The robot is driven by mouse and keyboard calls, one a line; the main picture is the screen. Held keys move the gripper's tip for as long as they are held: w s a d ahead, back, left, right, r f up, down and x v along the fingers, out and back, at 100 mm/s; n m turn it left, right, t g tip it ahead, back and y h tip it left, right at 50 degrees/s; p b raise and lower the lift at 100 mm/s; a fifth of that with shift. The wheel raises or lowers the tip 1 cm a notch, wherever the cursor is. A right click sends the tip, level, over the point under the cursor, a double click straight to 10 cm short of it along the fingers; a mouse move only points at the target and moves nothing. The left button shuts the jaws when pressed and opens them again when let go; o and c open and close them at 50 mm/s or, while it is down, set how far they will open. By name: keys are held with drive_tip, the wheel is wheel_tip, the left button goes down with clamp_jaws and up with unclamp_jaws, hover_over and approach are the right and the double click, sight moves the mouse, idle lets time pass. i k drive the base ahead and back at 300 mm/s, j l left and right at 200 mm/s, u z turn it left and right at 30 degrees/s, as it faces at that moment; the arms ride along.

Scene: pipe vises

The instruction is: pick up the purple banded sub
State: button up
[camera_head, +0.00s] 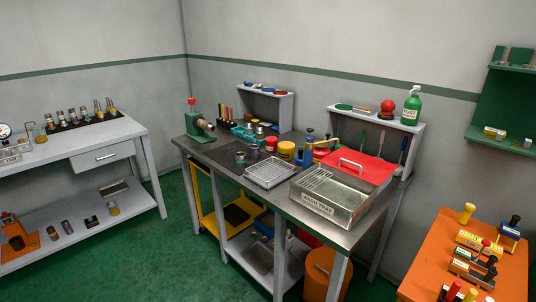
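A small dark grey cylinder (254,153), which seems to carry a purple band, stands on the middle metal workbench (222,152), behind the wire tray. A similar cylinder with a teal band (240,158) stands just to its left. Another cylinder with a purplish band (67,228) stands on the lower shelf of the left bench. More small banded cylinders (73,115) stand in a dark rack on top of that bench. They are too small to tell their bands for certain. My gripper is not in view.
A wire tray (270,174) and a metal wash tray with a red lid (325,205) crowd the workbench front. An orange table (425,268) is at right. Green floor (165,250) is clear at left.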

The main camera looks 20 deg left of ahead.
sight(255, 152)
drive_tip(key=i+j+u, duration=0.1)
drive_tip(key=j, duration=0.3)
drive_tip(key=i+j+u, duration=0.1)
drive_tip(key=j, duration=0.3)
drive_tip(key=i+j+u, duration=0.1)
drive_tip(key=i+j, duration=0.15)
drive_tip(key=j, duration=0.15)
drive_tip(key=i+j+u, duration=0.15)
drive_tip(key=j, duration=0.2)
drive_tip(key=i+j+u, duration=0.1)
drive_tip(key=i+j, duration=0.15)
drive_tip(key=j, duration=0.1)
